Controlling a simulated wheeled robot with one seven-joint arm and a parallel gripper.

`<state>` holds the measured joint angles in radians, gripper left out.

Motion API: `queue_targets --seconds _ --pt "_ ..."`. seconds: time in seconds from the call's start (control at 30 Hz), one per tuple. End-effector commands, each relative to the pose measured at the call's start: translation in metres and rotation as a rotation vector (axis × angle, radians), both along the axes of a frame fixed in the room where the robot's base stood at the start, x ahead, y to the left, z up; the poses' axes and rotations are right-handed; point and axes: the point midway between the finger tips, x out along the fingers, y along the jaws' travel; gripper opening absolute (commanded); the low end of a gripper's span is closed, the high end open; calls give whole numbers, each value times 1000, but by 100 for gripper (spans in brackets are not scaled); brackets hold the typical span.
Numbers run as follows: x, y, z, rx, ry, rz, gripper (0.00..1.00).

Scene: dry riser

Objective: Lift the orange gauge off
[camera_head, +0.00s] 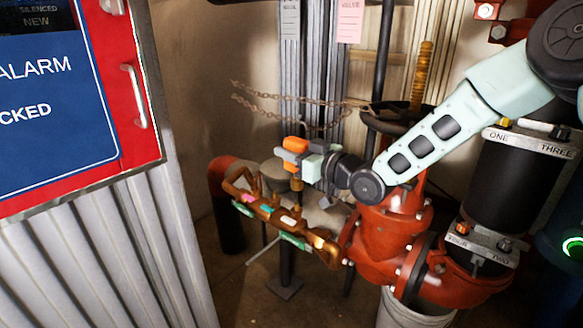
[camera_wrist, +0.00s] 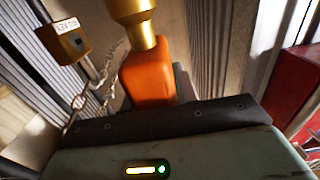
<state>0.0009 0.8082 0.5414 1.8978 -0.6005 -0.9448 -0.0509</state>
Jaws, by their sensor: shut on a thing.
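The orange gauge (camera_head: 296,144) is at the end of my arm in the head view, above the brass manifold (camera_head: 268,207). My gripper (camera_head: 299,158) is shut on it; grey finger parts show beside the orange. In the wrist view the orange block (camera_wrist: 148,75) is just beyond my palm's dark edge, with a brass fitting (camera_wrist: 132,22) at its upper end. A short brass stem shows below my gripper in the head view. I cannot tell whether the gauge is still seated on it. The gauge's dial face is hidden.
Red pipework (camera_head: 385,240) stands right of the manifold, with a dark handwheel above it. A chain (camera_head: 290,105) hangs behind; a brass padlock (camera_wrist: 68,42) shows in the wrist view. A red and blue alarm panel (camera_head: 60,90) is at left.

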Motion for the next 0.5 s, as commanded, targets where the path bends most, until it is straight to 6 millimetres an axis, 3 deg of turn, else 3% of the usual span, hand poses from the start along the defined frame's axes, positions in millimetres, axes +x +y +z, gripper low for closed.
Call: queue_targets --seconds 0.03,0.2,0.5 --pt "0 0 12 0 -5 -1 6" --pt "-2 0 31 0 -1 0 6" --pt "-18 -4 37 1 -1 1 6"
